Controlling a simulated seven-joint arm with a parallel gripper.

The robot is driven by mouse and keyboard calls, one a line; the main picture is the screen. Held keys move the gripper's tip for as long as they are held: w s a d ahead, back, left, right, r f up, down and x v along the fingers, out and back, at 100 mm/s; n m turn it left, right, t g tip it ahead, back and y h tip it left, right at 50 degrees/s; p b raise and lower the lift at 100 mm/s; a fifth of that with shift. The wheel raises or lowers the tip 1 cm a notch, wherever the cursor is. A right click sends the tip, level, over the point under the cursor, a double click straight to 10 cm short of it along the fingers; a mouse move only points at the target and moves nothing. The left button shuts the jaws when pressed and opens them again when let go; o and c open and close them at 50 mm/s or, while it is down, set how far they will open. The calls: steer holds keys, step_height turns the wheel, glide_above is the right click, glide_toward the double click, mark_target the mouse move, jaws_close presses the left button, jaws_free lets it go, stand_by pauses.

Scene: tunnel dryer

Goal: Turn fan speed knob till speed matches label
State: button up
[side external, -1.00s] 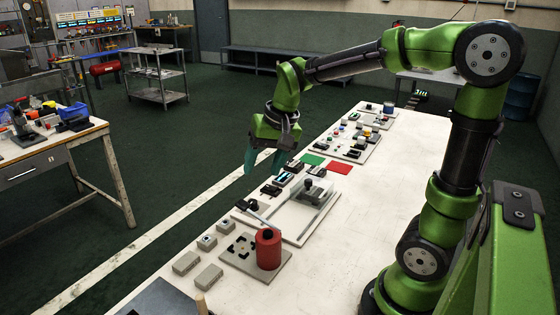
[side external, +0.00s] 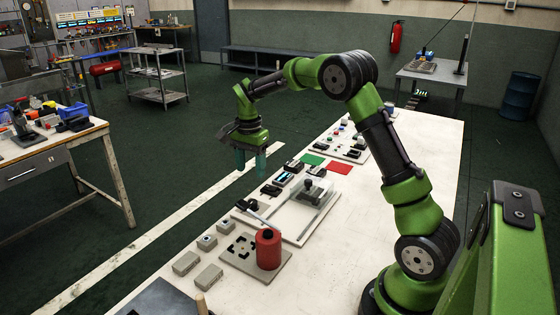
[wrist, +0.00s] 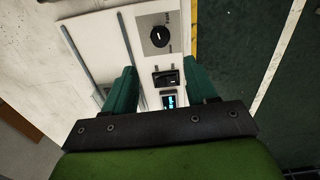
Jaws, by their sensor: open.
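A round black knob (wrist: 160,37) with a pale pointer mark sits on a grey plate (wrist: 147,22) in the wrist view. Small markings stand around it, too small to read. Below it in the wrist view are a black switch-like part (wrist: 166,78) and a small lit blue display (wrist: 169,101), whose text I cannot read. My gripper (wrist: 160,70) is open and empty, its teal fingers on either side of these parts, with the knob beyond the fingertips. In the side view my gripper (side external: 251,170) hangs above the table's left edge, fingers pointing down.
The table's right side is clear. Dark floor lies beyond its left edge.

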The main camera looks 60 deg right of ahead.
mark_target(253, 201)
step_height(253, 201, down, 11)
steer(key=shift+f, duration=0.1)
stand_by(0.3)
steer(key=c, duration=1.1)
